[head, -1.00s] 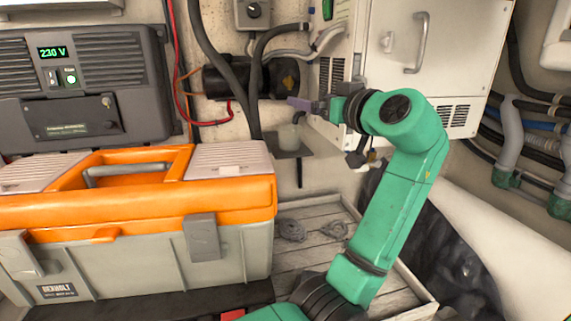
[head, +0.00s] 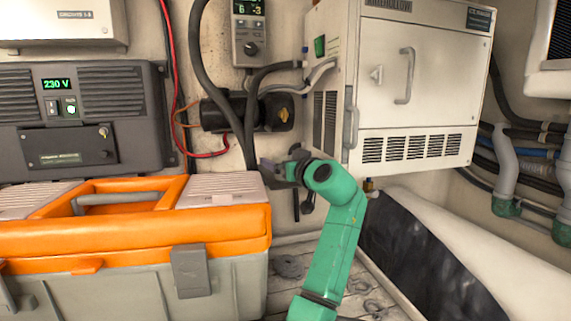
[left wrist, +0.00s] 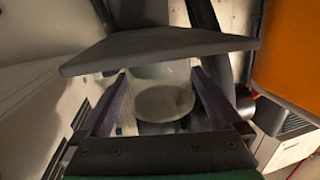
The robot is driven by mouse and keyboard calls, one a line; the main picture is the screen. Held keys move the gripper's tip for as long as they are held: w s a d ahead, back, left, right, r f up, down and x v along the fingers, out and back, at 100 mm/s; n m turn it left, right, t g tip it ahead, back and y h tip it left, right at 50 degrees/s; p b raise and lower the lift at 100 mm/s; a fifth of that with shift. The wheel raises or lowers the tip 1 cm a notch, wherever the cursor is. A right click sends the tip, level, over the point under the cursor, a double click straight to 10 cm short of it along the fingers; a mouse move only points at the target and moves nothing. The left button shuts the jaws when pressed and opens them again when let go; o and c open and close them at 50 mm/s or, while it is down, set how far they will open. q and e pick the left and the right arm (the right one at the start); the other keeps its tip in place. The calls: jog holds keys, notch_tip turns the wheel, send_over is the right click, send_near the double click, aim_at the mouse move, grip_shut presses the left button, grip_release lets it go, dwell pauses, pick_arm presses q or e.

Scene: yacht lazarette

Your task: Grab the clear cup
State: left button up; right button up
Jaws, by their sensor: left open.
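The clear cup (left wrist: 165,100) shows in the left wrist view between the two purple fingers of my left gripper (left wrist: 158,74). A gap shows on either side of the cup, so the fingers are apart from it. The cup stands against a small flat shelf (left wrist: 150,46), which appears above it in this turned view. In the head view my left gripper (head: 275,170) is at the shelf's place on the back wall, and I cannot make out the cup behind it. My right gripper is in neither view.
An orange and grey toolbox (head: 120,235) stands close by on the left. A white cabinet (head: 410,90) overhangs the arm on the right. A black cylindrical unit (head: 270,113) and thick hoses (head: 228,75) are on the wall above the gripper.

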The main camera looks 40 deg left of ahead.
pick_arm(q)
jog(key=shift+x, duration=0.85)
jog(key=shift+s+d, duration=0.1)
jog(key=shift+d, duration=0.1)
jog(key=c, duration=0.7)
jog(key=shift+a, duration=0.1)
jog(key=c, duration=0.6)
